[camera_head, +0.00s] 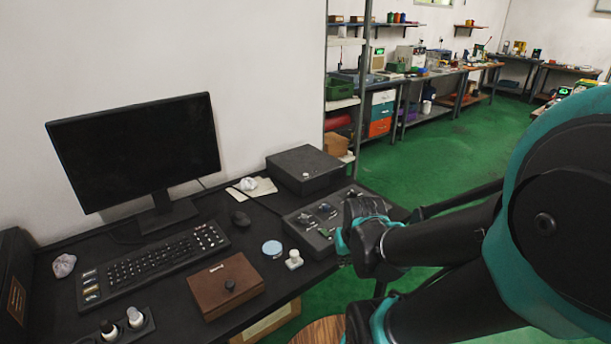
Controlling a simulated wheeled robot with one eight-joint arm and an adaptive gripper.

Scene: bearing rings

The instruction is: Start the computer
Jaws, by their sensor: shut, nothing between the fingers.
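The computer's monitor (137,150) stands at the back of the black desk, and its screen is dark. My gripper (352,226) is shut and empty at the panel's right side. My arm hides part of the panel, and I cannot tell whether the gripper touches it.
Two bottles (122,325) stand in a holder at front left. A shelf rack (345,90) stands beyond the desk.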

